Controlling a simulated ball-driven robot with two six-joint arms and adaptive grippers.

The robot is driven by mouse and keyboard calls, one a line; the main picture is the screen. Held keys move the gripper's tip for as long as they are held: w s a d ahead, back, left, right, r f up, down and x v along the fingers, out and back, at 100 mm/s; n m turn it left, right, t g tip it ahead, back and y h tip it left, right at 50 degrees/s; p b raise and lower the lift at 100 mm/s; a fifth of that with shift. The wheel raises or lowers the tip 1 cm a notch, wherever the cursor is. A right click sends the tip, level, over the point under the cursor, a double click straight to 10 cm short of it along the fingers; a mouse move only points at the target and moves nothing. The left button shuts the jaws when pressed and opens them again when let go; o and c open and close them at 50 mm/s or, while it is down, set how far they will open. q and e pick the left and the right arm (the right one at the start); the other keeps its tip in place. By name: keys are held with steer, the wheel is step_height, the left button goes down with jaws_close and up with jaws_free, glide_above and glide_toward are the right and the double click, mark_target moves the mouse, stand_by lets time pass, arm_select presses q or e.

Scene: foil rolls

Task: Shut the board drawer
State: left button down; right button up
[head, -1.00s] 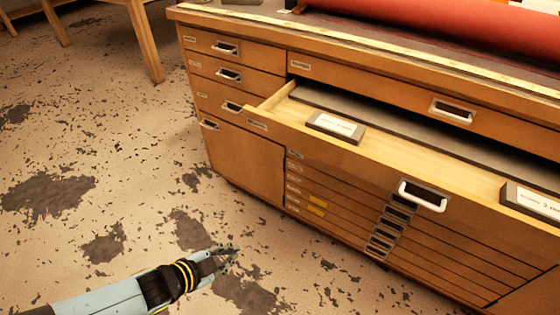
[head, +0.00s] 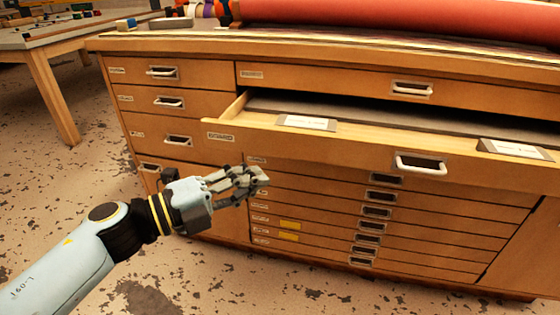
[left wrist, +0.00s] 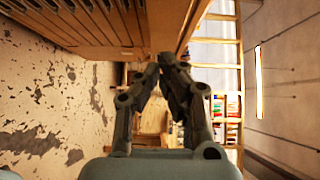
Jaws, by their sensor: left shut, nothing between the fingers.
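The board drawer (head: 350,150) is the wide drawer standing open in the wooden cabinet. Its front has a white-rimmed handle (head: 420,164) right of its middle and a label near its left end. Grey board lies inside it, with two labelled blocks, one left (head: 306,122) and one right (head: 514,148). My left gripper (head: 262,178) is shut and empty, in front of the cabinet near the lower edge of the drawer front, left of the handle. I cannot tell whether it touches. In the left wrist view the fingertips (left wrist: 166,62) meet. My right gripper is not in view.
A red roll (head: 400,20) lies on the cabinet top. Small drawers (head: 165,102) are at the left and several shallow drawers (head: 380,225) lie below the open one; these are closed. A wooden table (head: 50,70) stands at the back left. The floor in front is clear.

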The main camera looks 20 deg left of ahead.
arm_select(q)
steer(key=w+d, duration=0.1)
steer(key=w, duration=0.1)
steer(key=w+d+b, duration=0.1)
steer(key=w, duration=0.2)
steer(key=w+d, duration=0.1)
steer(key=w, duration=0.1)
steer(key=shift+w, duration=0.15)
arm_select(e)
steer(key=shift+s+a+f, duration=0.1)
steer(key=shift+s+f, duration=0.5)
arm_select(q)
steer(key=shift+w, duration=0.15)
